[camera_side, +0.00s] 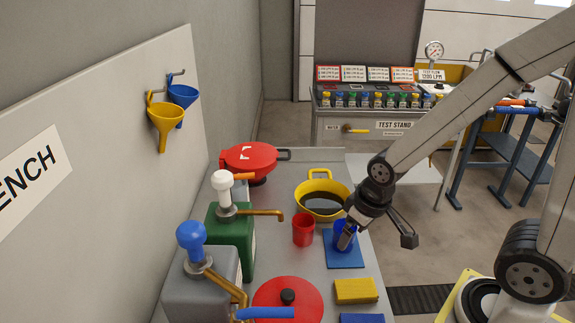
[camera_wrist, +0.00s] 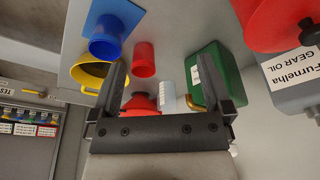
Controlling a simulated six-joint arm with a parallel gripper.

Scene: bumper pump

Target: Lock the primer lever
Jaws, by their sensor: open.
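No part is labelled as the primer lever, and I cannot tell which it is. Candidates in the side view are a blue bar (camera_side: 265,313) at the bottom edge and a short orange handle (camera_side: 244,176) beside the white pump knob (camera_side: 223,184). The white-knobbed pump tops a green can (camera_side: 238,240) and has a brass spout (camera_side: 262,212). A blue-knobbed pump (camera_side: 190,236) tops the grey can in front.
A red cup (camera_side: 303,230), yellow pan (camera_side: 319,187) of dark liquid, blue mat (camera_side: 346,259), yellow sponge (camera_side: 356,290) and red lid (camera_side: 300,303) crowd the bench. A red-topped container (camera_side: 250,157) stands behind. The grey can (camera_wrist: 305,90) shows a gear oil label.

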